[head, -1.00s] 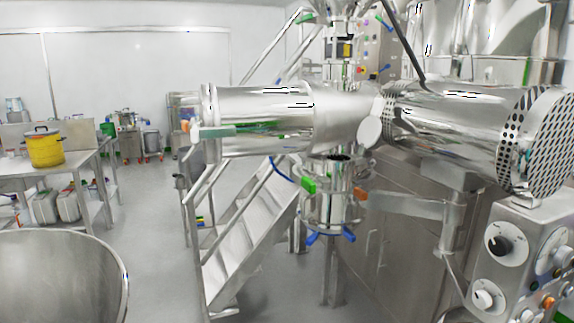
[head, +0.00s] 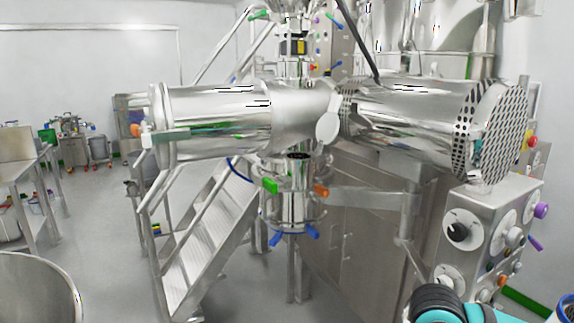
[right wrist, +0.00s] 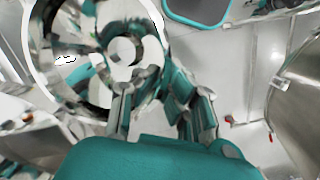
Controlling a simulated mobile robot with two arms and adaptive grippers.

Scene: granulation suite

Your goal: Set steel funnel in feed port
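The steel funnel (right wrist: 72,62) shows in the right wrist view as a shiny round piece with a bright rim, at upper left. My right gripper (right wrist: 160,85) has its fingertips at the funnel's right edge and appears shut on it; the exact contact is partly hidden by the fingers. In the head view only teal and black parts of my right arm show at the bottom right. A dark round opening (head: 299,155), apparently the feed port, tops a steel fitting with blue handles below the horizontal drum. My left gripper is out of view.
A control box with knobs (head: 470,225) stands at right, beside the perforated drum end (head: 492,130). Metal stairs (head: 205,235) rise left of the port. A large steel bowl (head: 35,290) is at lower left. Grey floor (head: 115,250) is clear between.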

